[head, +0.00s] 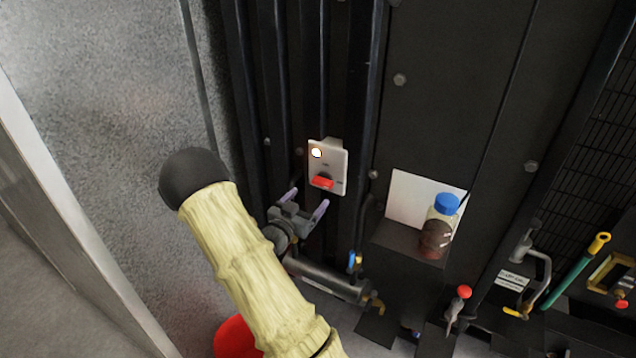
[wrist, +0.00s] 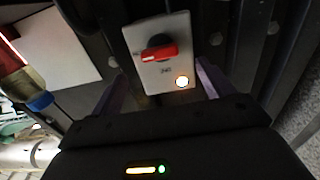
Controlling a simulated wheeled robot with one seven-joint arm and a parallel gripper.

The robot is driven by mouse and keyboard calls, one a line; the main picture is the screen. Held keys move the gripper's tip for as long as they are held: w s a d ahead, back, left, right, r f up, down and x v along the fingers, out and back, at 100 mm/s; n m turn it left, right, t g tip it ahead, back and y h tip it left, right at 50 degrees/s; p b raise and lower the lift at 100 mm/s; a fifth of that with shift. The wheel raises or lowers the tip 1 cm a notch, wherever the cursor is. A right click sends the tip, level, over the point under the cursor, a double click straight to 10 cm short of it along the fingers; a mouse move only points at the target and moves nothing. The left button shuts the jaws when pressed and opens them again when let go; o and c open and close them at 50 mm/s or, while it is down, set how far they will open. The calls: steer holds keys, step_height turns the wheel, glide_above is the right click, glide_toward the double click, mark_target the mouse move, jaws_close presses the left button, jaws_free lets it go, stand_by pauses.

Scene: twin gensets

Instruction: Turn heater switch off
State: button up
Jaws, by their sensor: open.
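The heater switch is a light grey plate (head: 337,162) on the dark genset panel, with a red rotary knob (head: 322,182) low on it and a lit lamp (head: 317,153) above. In the wrist view the plate (wrist: 178,28) shows upside down, with the red knob (wrist: 158,53) lying roughly crosswise and the lamp (wrist: 182,81) glowing. The small labels are too blurred to read. My gripper (head: 306,202) is open and empty, just below and in front of the plate. Its purple fingers (wrist: 158,85) stand apart on either side of the plate in the wrist view, not visibly touching the knob.
A bottle with a blue cap (head: 440,225) stands on a small ledge right of the switch, before a white sheet (head: 410,198). A dark cylinder (head: 325,280) lies below my gripper. A red-knobbed lever (head: 459,305) is at lower right. A grey wall (head: 100,100) is at left.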

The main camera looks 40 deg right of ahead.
mark_target(320, 185)
steer(key=p+x, duration=0.2)
steer(key=x, duration=0.3)
steer(key=shift+w+d+r, duration=0.1)
steer(key=shift+d, duration=0.3)
steer(key=shift+w+d, duration=0.2)
steer(key=shift+d, duration=0.25)
steer(key=shift+c, duration=0.2)
steer(key=c, duration=1)
